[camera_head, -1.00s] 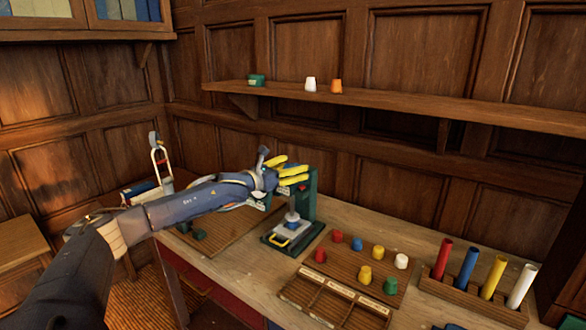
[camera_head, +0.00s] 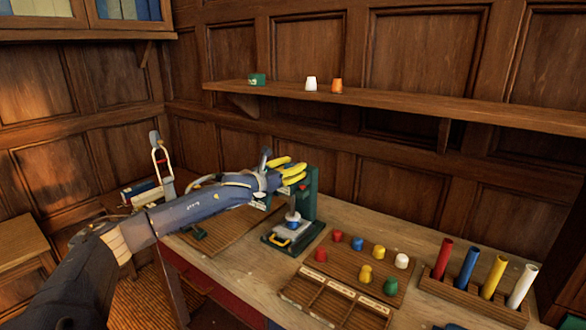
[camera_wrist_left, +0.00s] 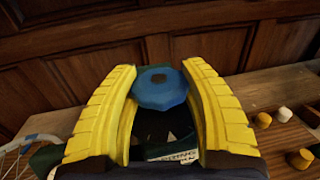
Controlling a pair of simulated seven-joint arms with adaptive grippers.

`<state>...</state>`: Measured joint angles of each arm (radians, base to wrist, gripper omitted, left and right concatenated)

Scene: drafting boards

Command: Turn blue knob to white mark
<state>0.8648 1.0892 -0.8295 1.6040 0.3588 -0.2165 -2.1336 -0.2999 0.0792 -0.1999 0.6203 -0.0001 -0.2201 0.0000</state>
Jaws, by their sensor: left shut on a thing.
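The blue knob (camera_wrist_left: 160,92) sits between the yellow fingers of my left gripper in the left wrist view, with a small dark patch on its top. My left gripper (camera_head: 294,172) is shut on it, at the upper part of a green stand (camera_head: 309,205) on the bench. In the head view the fingers hide the knob. I cannot make out the white mark in either view. My right gripper is not in view.
Right of the stand, a wooden board (camera_head: 345,262) holds several coloured pegs. A rack (camera_head: 455,287) with red, blue, yellow and white tubes stands farther right. A shelf (camera_head: 400,101) runs along the panelled wall behind. An empty divided tray (camera_head: 322,300) lies at the front.

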